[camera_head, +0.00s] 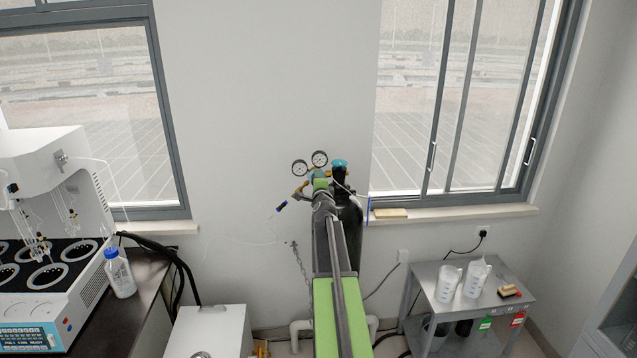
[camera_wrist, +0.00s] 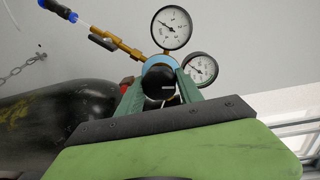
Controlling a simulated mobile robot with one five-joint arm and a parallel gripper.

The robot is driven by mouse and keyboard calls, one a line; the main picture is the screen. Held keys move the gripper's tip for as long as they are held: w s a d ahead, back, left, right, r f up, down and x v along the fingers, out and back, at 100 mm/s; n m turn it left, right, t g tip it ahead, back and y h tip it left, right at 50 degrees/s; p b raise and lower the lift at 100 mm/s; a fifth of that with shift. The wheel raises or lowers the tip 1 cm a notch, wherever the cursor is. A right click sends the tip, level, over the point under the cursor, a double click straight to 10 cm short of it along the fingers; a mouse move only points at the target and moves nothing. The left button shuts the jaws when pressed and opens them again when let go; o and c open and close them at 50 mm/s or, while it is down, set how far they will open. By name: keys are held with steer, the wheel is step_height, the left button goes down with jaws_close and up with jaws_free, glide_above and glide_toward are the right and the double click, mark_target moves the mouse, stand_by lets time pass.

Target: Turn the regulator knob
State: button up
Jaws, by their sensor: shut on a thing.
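The black regulator knob (camera_wrist: 158,84) is in the middle of the wrist view, in front of a light-blue regulator body (camera_wrist: 160,62). My gripper (camera_wrist: 160,88) has its two teal fingers on either side of the knob and is shut on it. In the head view my gripper (camera_head: 321,184) is at the regulator, and my arm hides the knob. Two round gauges, a left one (camera_head: 300,168) and a right one (camera_head: 319,159), stand above it; they also show in the wrist view, one upper (camera_wrist: 172,27) and one lower right (camera_wrist: 200,68).
The black gas cylinder (camera_head: 351,225) stands behind my arm by the wall. A chain (camera_head: 300,262) hangs left. A metal cart (camera_head: 450,302) with jugs is right; a distiller (camera_head: 40,240) is left.

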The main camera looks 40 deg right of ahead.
steer(key=shift+a+f+n, duration=0.1)
steer(key=shift+f+n, duration=0.05)
steer(key=shift+n, duration=0.35)
steer(key=o, duration=1.4)
steer(key=shift+c, duration=0.2)
steer(key=p+v, duration=0.1)
steer(key=v, duration=1.6)
steer(key=shift+s, duration=0.2)
